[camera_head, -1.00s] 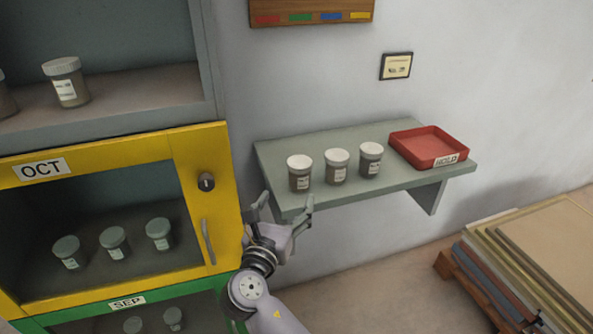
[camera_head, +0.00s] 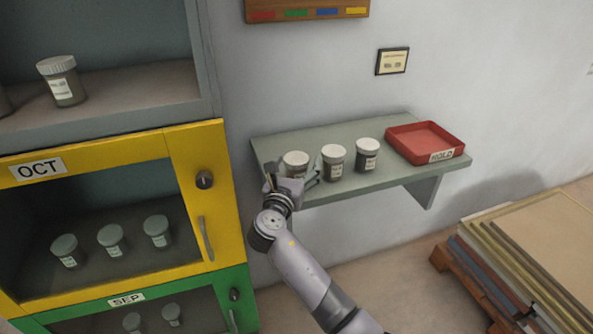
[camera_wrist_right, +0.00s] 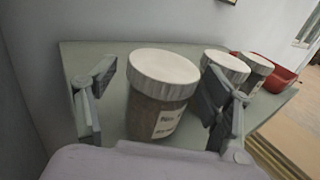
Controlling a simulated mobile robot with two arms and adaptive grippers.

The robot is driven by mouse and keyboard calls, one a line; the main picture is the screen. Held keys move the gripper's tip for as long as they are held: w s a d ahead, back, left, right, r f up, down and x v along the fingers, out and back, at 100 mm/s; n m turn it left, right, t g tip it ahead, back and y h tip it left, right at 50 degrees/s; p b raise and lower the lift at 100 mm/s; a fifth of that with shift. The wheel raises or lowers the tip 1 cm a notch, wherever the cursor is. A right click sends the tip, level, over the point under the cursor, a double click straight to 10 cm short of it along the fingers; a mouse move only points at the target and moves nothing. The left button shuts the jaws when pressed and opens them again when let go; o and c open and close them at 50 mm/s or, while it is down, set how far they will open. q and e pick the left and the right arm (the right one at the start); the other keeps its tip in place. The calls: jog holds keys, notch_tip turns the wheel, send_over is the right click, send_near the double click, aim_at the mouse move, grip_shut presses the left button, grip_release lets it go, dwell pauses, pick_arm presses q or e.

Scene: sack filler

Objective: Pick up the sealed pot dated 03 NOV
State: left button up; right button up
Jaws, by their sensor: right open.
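Three white-lidded pots with grey-brown contents stand upright in a row on the wall shelf (camera_head: 350,190). The left pot (camera_head: 295,160) is partly hidden by my right gripper; the middle pot (camera_head: 333,162) and the right pot (camera_head: 367,154) stand clear. Their labels are too small or blurred to read. My right gripper (camera_head: 291,178) is open at the left pot. In the right wrist view, the left pot (camera_wrist_right: 161,95) stands between the open fingers, and the middle pot (camera_wrist_right: 226,68) is behind the right finger. My left gripper is not in view.
A red tray (camera_head: 405,150) marked HOLD sits at the shelf's right end. On the left, a cabinet has a yellow OCT door (camera_head: 207,160) and a green SEP door (camera_head: 190,280), with more pots inside. Stacked boards (camera_head: 535,250) lie at lower right.

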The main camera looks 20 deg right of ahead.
jog(key=c, duration=1.2)
jog(key=shift+c, duration=0.5)
jog(key=shift+r, duration=0.15)
